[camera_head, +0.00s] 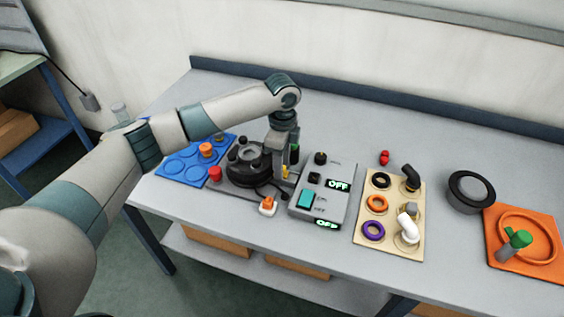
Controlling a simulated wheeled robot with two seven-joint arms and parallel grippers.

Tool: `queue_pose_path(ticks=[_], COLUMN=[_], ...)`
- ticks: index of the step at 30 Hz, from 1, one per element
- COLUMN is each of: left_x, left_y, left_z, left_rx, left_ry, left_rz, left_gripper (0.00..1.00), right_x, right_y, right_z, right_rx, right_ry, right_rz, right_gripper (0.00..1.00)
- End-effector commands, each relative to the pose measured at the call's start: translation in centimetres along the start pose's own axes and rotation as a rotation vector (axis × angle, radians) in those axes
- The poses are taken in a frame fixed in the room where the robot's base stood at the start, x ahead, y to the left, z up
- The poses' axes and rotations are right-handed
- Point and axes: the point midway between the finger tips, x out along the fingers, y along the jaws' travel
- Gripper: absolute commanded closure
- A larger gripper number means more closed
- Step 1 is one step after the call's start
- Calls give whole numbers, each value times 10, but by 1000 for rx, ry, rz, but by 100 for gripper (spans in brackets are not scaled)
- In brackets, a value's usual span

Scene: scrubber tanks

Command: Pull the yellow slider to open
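A small yellow piece (285,172), which looks like the slider, shows at the right side of the round black device (243,170). My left arm comes in from the left and bends down over the table. My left gripper (284,178) points down between the black device and the grey control box (325,196). It is right at the yellow piece and partly hides it. The fingers are too small and dark to tell whether they are open, shut or touching the piece. My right gripper is out of view.
The grey box has two lit "OFF" displays. A beige board (391,245) with rings and pipe pieces lies to its right. Farther right are a black round container (470,191) and an orange plate (530,271). A blue tray (178,172) lies left. The back of the table is clear.

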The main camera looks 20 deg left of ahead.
Motion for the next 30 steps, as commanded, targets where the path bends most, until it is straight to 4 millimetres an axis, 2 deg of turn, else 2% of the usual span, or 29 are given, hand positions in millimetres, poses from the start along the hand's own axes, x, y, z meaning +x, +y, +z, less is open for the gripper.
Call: queue_pose_path(ticks=[6, 7, 11, 12, 17, 24, 30], left_x=[0, 0, 0, 0, -1, -3, 0], left_y=[0, 0, 0, 0, 0, 0, 0], left_z=[0, 0, 0, 0, -2, -27, -32], left_rx=[0, 0, 0, 0, 0, 0, 0], left_ry=[0, 0, 0, 0, 1, 2, 4], left_rz=[0, 0, 0, 0, 1, 2, 0], left_gripper=[63, 65, 96, 100, 100, 100, 100], right_x=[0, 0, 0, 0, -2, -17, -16], right_y=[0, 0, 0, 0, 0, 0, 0], right_z=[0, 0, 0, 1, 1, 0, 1], right_rx=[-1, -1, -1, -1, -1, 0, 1], right_ry=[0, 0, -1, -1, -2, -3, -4], right_rz=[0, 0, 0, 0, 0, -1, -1], right_gripper=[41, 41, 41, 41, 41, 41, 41])
